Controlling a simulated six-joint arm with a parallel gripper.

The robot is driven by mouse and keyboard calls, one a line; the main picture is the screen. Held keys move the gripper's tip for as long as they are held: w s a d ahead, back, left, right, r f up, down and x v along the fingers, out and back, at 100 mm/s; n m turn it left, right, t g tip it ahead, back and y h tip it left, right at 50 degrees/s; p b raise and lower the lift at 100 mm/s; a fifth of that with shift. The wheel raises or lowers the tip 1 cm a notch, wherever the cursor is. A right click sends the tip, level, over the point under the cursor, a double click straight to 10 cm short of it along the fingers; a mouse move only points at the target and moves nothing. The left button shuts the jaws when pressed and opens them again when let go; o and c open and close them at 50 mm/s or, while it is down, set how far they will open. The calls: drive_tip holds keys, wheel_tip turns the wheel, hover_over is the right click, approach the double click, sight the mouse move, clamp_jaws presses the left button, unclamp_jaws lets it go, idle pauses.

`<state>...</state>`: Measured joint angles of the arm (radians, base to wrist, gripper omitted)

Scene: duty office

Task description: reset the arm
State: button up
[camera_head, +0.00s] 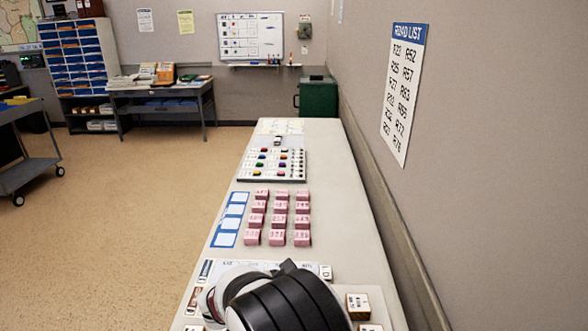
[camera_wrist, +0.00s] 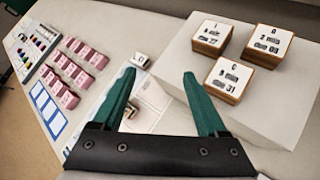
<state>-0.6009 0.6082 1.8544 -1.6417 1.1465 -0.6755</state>
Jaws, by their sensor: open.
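My gripper (camera_wrist: 158,76) shows in the wrist view with its two green fingers spread wide and nothing held between them. Beyond the fingers lie a pale printed sheet (camera_wrist: 152,92) and a small block (camera_wrist: 130,114), partly hidden by the left finger. A small white lettered block (camera_wrist: 140,60) sits just past the left fingertip. In the head view my dark, banded arm covers the near end of the long counter (camera_head: 345,185), and the gripper's fingers cannot be made out there.
Three wood-edged labelled blocks (camera_wrist: 229,80) sit on a raised pale surface right of my gripper. Several pink blocks (camera_head: 279,220) stand in rows beside a blue-and-white strip (camera_head: 229,220). A board with coloured pieces (camera_head: 272,164) lies farther off. A wall (camera_head: 450,140) bounds the counter's right.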

drive_tip(key=s+d+r+m+g, duration=0.1)
drive_tip(key=d+m, duration=0.1)
drive_tip(key=s+d+r+m+g, duration=0.1)
drive_tip(key=s+d+r+m, duration=0.2)
drive_tip(key=s+d+m, duration=0.1)
drive_tip(key=shift+s+d+r+m+g+y, duration=0.25)
drive_tip(key=shift+r+m+g+y, duration=0.05)
drive_tip(key=shift+r+g, duration=0.1)
drive_tip(key=s+r+m+t+y, duration=0.1)
drive_tip(key=s+r+m+y, duration=0.3)
drive_tip(key=s+m, duration=0.55)
drive_tip(key=s+r+m+y, duration=0.4)
drive_tip(key=s+m, duration=0.4)
drive_tip(key=m, duration=0.2)
drive_tip(key=s+f+m+g, duration=0.1)
drive_tip(key=s+f+g, duration=0.5)
drive_tip(key=s, duration=0.3)
drive_tip(key=shift+s+f+m+y, duration=0.15)
drive_tip(key=shift+f+m+y, duration=0.2)
drive_tip(key=shift+f, duration=0.1)
